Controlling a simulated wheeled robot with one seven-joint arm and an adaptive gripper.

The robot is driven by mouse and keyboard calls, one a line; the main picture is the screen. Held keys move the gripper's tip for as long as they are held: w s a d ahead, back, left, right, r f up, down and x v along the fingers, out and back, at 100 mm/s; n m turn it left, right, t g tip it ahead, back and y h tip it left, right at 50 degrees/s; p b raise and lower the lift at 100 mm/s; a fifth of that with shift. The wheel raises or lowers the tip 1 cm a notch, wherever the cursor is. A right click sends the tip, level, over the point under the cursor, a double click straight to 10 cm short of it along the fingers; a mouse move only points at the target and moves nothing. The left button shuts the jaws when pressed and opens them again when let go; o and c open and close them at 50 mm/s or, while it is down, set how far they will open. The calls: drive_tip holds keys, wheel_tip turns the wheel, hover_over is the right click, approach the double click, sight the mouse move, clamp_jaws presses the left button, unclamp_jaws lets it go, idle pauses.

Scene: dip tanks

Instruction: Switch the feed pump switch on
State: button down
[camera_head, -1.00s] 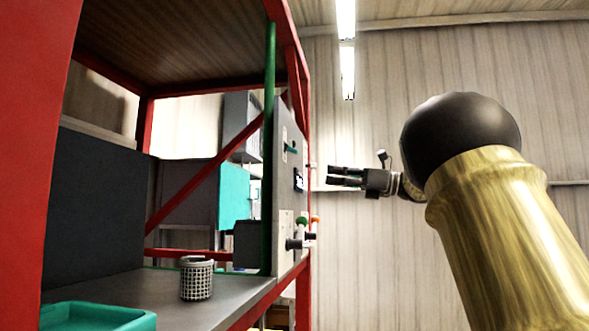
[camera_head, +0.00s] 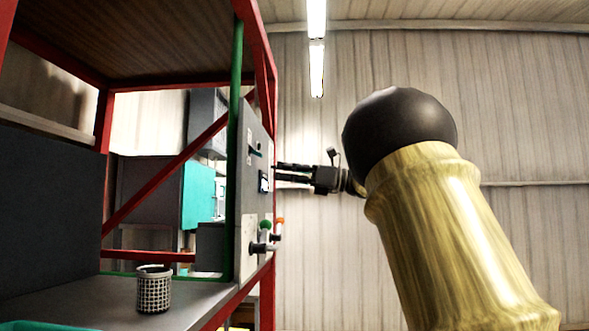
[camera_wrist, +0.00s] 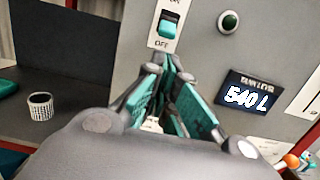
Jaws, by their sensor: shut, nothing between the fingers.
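The switch (camera_wrist: 167,27) is a teal rocker on a white plate with "OFF" printed below it; the top label is cut off by the picture edge. It sits on the grey control panel (camera_wrist: 205,60). My gripper (camera_wrist: 172,62) is shut and empty, its fingertips just below the switch plate in the wrist view. In the head view my gripper (camera_head: 277,172) points left at the panel face (camera_head: 247,205), with its tips very close to the panel's edge in the picture. I cannot tell whether they touch it.
A round green button or lamp (camera_wrist: 229,22) and a display reading 540 L (camera_wrist: 248,95) sit right of the switch. Green and orange knobbed valves (camera_head: 266,240) stick out low on the panel. A mesh basket (camera_head: 154,290) stands on the bench. A red frame (camera_head: 264,70) borders the panel.

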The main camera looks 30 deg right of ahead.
sight(257, 154)
drive_tip(key=p+x, duration=0.2)
drive_tip(key=x, duration=0.2)
drive_tip(key=shift+w+a+r+p, duration=0.2)
drive_tip(key=shift+a+p, duration=0.1)
drive_tip(key=shift+a, duration=0.05)
drive_tip(key=shift+w+a, duration=0.3)
drive_tip(key=shift+a, duration=0.1)
drive_tip(key=shift+a+f+b, duration=0.1)
drive_tip(key=shift+f+b, duration=0.05)
drive_tip(key=shift+b, duration=0.25)
